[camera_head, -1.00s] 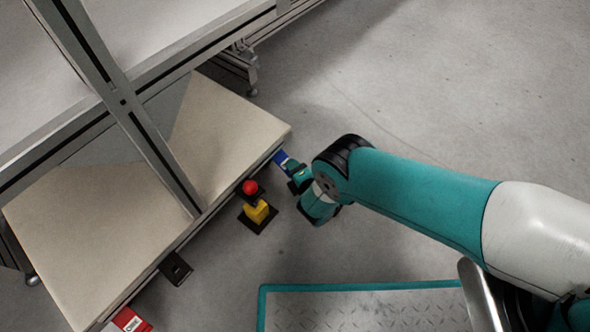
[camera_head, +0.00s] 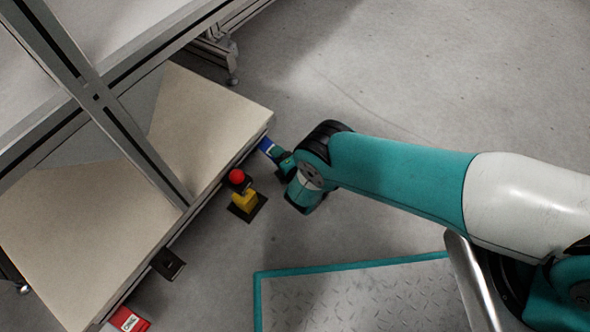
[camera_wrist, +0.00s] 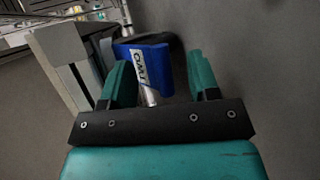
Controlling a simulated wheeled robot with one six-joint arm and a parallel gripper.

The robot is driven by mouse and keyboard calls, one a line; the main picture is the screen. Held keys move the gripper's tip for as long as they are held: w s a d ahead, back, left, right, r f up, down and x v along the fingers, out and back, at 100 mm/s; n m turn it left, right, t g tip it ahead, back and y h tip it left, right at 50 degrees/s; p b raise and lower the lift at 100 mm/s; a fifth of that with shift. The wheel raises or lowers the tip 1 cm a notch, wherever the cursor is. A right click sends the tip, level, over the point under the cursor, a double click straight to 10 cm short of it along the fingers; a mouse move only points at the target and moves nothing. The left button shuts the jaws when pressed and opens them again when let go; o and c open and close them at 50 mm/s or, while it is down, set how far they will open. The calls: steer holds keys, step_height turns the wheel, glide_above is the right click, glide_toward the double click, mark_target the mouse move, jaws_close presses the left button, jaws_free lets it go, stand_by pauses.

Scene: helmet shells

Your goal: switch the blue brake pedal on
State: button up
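The blue brake pedal (camera_head: 267,147) sits at the front edge of the low beige-topped bench, near its right corner. In the wrist view the pedal (camera_wrist: 150,66) is a blue block with a white lettered label and a metal rod below it. My gripper (camera_wrist: 159,62) is open, its two teal fingers apart on either side of the pedal's near part. I cannot tell whether a finger touches it. In the head view my gripper (camera_head: 284,162) is right beside the pedal, partly hidden by my wrist.
A yellow box with a red button (camera_head: 237,176) stands left of my gripper. A black box (camera_head: 168,264) and a red box (camera_head: 128,320) are farther along the edge of the bench (camera_head: 215,110). Metal frame posts rise over the bench. The grey floor to the right is clear.

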steer(key=p+v, duration=1.1)
steer(key=v, duration=0.5)
steer(key=shift+d+p, duration=0.15)
steer(key=shift+p, duration=0.25)
steer(key=shift+s+r, duration=0.1)
steer(key=shift+r, duration=0.05)
